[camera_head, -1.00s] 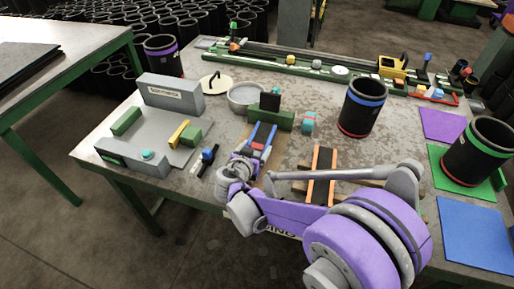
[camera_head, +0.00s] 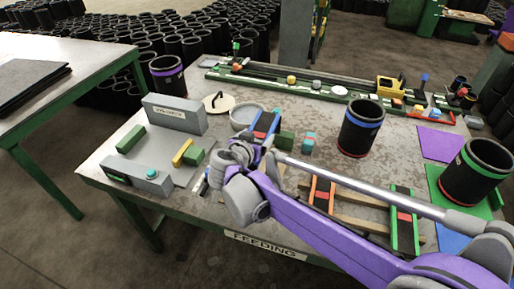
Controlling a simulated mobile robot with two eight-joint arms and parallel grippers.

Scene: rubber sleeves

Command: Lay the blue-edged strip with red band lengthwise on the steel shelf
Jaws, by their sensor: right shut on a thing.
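The blue-edged strip with a red band (camera_head: 268,122) is dark, with its upper part showing above my right gripper (camera_head: 262,142). My right gripper is shut on the strip's lower part, which is mostly hidden by the gripper and wrist. The strip looks tilted and overlaps the green block (camera_head: 286,140) in the view; I cannot tell the exact gap to the table. I cannot tell for sure which surface is the steel shelf; a grey fixture (camera_head: 178,117) with a label and a flat base stands left of the gripper. My left gripper is not in view.
An orange-edged strip (camera_head: 322,194) and a green-edged strip (camera_head: 404,220) lie on wooden slats to the right. A blue-banded black sleeve (camera_head: 361,128) stands behind them. A round grey dish (camera_head: 246,117) is near the strip. A long green rail crosses the back.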

